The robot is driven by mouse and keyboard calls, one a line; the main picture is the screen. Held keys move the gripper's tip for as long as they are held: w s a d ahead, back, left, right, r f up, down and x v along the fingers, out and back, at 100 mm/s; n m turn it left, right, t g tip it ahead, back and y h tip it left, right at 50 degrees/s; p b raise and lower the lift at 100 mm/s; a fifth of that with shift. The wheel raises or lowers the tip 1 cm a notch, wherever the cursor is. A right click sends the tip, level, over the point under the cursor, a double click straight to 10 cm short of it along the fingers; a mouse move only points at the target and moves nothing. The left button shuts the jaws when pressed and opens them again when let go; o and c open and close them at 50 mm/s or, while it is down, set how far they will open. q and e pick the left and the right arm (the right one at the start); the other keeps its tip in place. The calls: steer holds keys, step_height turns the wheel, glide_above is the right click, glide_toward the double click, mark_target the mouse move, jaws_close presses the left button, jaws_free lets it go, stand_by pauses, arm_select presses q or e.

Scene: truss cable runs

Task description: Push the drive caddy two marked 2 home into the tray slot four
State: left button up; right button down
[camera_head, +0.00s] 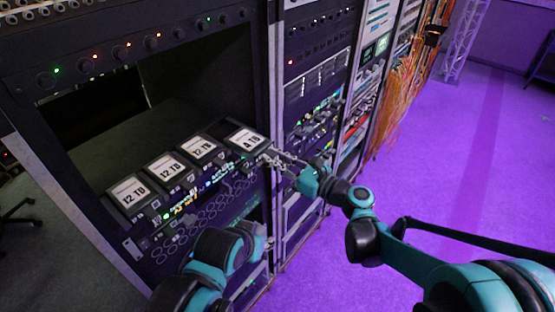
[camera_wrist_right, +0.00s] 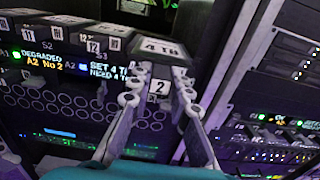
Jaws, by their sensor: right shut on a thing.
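The drive caddy two (camera_head: 246,139) is a dark block with a white "4 TB" label on top. It is at the right end of a row of caddies in the tray (camera_head: 158,224) and appears to stand slightly forward of its neighbours. Its front, marked 2 (camera_wrist_right: 158,88), shows between my right fingers in the wrist view. My right gripper (camera_head: 273,158) is shut on this front end; its fingers also show in the wrist view (camera_wrist_right: 158,95). The slot under the caddy is hidden. A link of my left arm shows low in the head view, but no left fingers show.
Several caddies labelled "12 TB" (camera_head: 166,167) sit to the left of the held one. Small lit displays (camera_wrist_right: 40,57) line the tray front. A rack upright (camera_head: 272,85) stands close on the right. Purple floor (camera_head: 470,170) is open farther right.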

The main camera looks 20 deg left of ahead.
mark_target(251, 145)
steer(key=shift+w+a, duration=0.2)
steer(key=shift+a, duration=0.4)
stand_by(0.4)
steer(key=shift+a, duration=0.15)
steer(key=shift+b+x, duration=0.45)
steer(key=shift+x, duration=2.45)
steer(key=shift+w+a, duration=0.1)
steer(key=shift+w+a, duration=0.2)
steer(key=shift+a, duration=0.4)
steer(key=c, duration=1.3)
jaws_free()
